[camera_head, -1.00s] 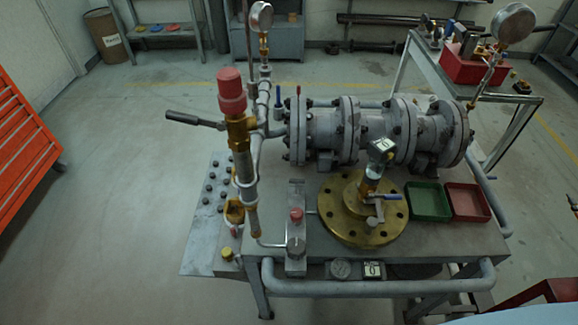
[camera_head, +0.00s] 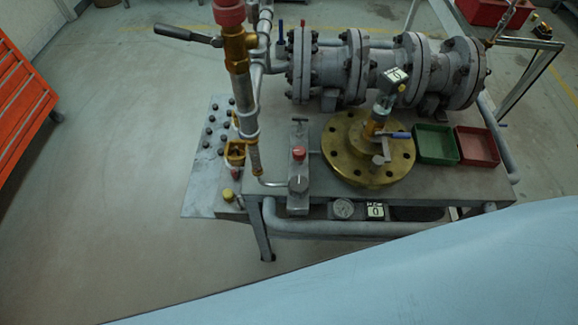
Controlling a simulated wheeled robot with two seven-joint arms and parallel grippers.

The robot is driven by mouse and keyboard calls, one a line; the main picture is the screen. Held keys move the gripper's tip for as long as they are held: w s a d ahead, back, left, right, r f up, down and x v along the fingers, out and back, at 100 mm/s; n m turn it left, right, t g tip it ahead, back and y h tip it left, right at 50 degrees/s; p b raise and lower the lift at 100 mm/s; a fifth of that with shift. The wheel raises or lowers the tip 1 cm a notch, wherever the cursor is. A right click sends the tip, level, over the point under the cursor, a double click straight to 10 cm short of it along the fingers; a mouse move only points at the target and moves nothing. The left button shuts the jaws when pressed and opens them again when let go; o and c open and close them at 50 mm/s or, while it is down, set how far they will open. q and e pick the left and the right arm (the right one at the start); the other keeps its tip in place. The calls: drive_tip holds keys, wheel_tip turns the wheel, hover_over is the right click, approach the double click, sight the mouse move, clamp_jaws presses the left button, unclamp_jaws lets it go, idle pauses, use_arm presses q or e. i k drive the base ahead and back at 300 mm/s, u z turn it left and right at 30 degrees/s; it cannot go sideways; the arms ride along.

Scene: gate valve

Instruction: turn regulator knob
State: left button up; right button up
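On the metal bench a grey block stands with a small red knob (camera_head: 298,153) on top and a round grey knob (camera_head: 298,185) on its front. A larger red knob (camera_head: 229,12) tops a brass-bodied fitting (camera_head: 238,52) at the upper left of the bench, partly cut by the top edge of the picture. I cannot tell which of these is the regulator knob. Neither of my grippers is in view. Nothing is seen touching any of the knobs.
Flanged grey pipework (camera_head: 385,65) fills the back of the bench. A brass flange (camera_head: 340,150), a green tray (camera_head: 436,144) and a red tray (camera_head: 477,147) sit to the right. A smooth pale blue surface (camera_head: 430,270) covers the lower right. Open floor (camera_head: 100,190) lies left.

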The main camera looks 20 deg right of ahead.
sight(298, 186)
drive_tip(key=u, duration=1.05)
drive_tip(key=k, duration=0.75)
drive_tip(key=z, duration=0.55)
